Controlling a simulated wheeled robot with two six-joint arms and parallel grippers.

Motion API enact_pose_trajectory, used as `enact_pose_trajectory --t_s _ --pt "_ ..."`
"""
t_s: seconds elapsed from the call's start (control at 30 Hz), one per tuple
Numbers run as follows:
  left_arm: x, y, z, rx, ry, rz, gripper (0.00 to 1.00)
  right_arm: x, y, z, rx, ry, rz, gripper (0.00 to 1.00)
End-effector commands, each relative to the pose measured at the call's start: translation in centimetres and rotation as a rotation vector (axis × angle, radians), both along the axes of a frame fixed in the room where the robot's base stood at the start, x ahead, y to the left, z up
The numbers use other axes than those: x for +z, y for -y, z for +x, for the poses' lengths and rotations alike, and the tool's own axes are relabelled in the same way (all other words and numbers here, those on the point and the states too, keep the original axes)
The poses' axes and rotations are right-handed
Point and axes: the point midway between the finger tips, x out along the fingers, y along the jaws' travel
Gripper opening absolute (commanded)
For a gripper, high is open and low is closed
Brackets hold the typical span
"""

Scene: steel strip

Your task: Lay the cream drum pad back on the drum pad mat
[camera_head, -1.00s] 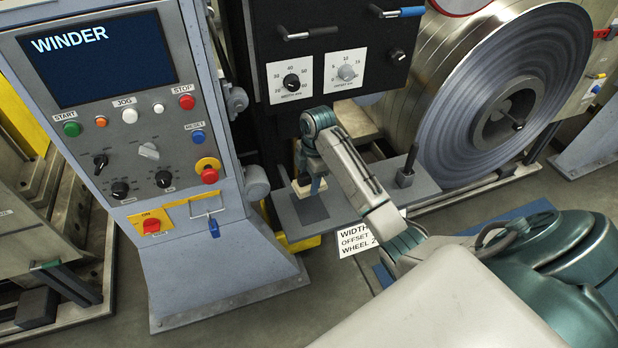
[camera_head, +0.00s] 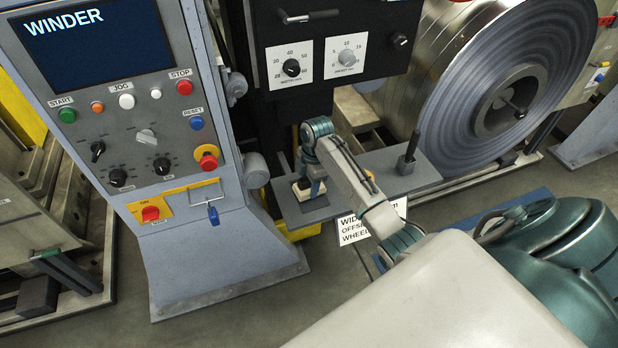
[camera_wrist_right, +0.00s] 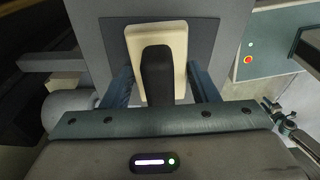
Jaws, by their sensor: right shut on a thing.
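The cream drum pad (camera_wrist_right: 178,42) is a pale rounded block with a black grip (camera_wrist_right: 157,75) on it. My right gripper (camera_head: 310,182) has its fingers on both sides of that grip and is shut on it. In the head view the pad (camera_head: 300,194) shows low under the fingers, partly hidden by them. The drum pad mat (camera_wrist_right: 205,55) is a dark square on the grey shelf. In the right wrist view the pad lies within the mat's outline. I cannot tell whether it touches the mat. My left gripper is out of view.
The grey shelf (camera_head: 420,177) carries a black upright post (camera_head: 408,155) to the right. The winder console (camera_head: 225,255) stands close on the left. The black panel with dials (camera_head: 345,60) rises behind, and a large steel coil (camera_head: 450,90) stands at the right.

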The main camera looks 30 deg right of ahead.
Motion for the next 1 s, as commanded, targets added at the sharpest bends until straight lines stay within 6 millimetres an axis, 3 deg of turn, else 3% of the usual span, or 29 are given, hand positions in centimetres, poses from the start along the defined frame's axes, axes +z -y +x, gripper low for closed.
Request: enact_pose_trajectory --t_s 0.93,0.97,1.0 --pt "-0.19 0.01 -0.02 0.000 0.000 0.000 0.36 -1.22 0.01 0.00 -0.001 0.000 0.000 0.30" --pt "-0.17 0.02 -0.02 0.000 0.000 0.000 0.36 -1.17 0.00 0.01 0.000 0.000 0.000 0.60" --pt "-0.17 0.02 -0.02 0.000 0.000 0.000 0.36 -1.16 0.00 0.01 0.000 0.000 0.000 0.68"
